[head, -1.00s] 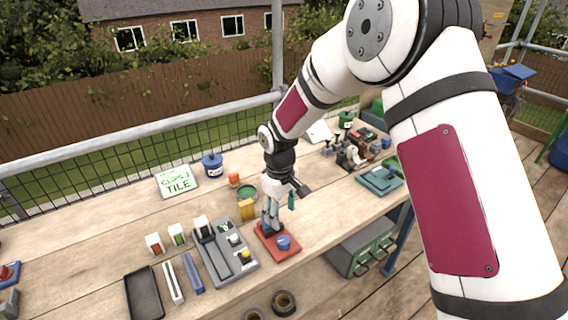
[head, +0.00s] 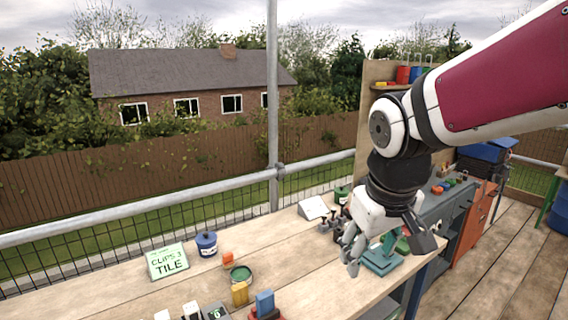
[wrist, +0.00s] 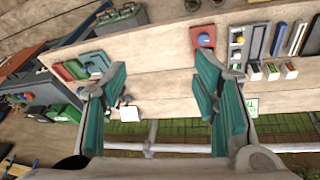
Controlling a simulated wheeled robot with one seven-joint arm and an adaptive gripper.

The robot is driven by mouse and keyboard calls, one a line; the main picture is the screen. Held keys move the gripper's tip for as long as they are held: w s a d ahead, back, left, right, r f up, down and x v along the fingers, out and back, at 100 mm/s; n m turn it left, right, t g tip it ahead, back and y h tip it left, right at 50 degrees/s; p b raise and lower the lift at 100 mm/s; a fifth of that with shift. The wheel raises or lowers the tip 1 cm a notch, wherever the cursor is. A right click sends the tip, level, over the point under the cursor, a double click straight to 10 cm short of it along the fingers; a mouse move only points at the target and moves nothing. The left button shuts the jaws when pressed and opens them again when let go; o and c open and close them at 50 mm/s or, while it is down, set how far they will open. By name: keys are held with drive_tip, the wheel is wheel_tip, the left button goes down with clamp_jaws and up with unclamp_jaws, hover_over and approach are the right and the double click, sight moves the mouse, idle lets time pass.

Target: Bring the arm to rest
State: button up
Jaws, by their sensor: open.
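My gripper (head: 352,258) hangs over the right part of the workbench in the head view, its fingers pointing down and apart. In the wrist view my gripper (wrist: 162,82) shows its two teal finger pads wide apart with nothing between them. The red fixture (wrist: 203,32) with a round blue part lies on the bench, apart from the fingers. In the head view only the fixture's blue upper part (head: 265,302) and a little red show at the lower edge. A teal device (head: 380,262) stands just behind and right of the fingers.
The air above the bench's middle is clear.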

drive_tip(key=s+d+r+m+t, duration=0.1)
drive_tip(key=s+d+m, duration=0.1)
drive_tip(key=s, duration=0.5)
drive_tip(key=s+d+r+m+t, duration=0.1)
drive_tip(key=s+d+r, duration=0.1)
drive_tip(key=s, duration=0.5)
drive_tip(key=shift+s+d+m, duration=0.15)
drive_tip(key=shift+d+m, duration=0.25)
